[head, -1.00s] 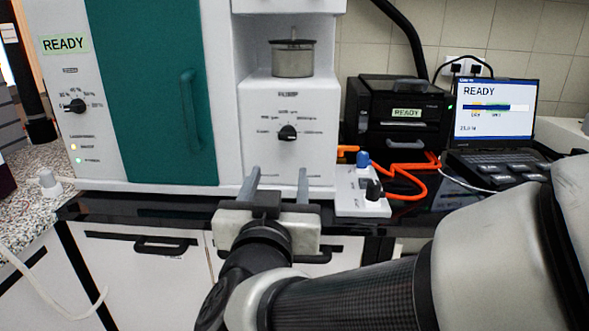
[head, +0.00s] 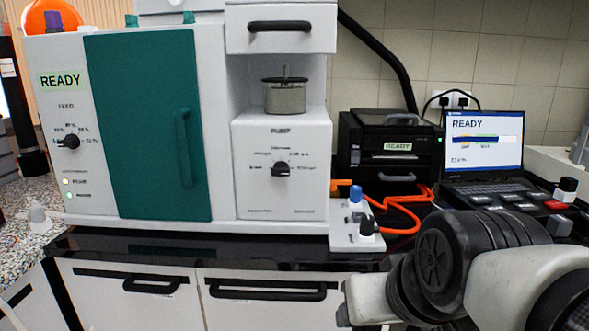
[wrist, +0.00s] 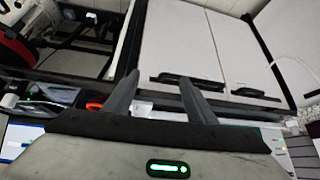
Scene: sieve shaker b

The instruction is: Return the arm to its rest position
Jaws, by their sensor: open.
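My gripper (wrist: 158,92) shows in the wrist view with its two grey fingers apart and nothing between them. Beyond the fingers are white cabinet doors (wrist: 185,45) with dark handles. In the head view my arm (head: 470,265) is folded into the lower right corner, in front of the bench. The fingertips cannot be made out in the head view. The arm appears clear of the white machine with the green door (head: 150,130).
A metal sieve cup (head: 285,97) sits in the machine's bay above a knob. A small control box (head: 355,225) with orange cable, a black printer-like unit (head: 388,145) and a laptop (head: 484,145) stand to the right. Space before the cabinets (head: 130,290) is clear.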

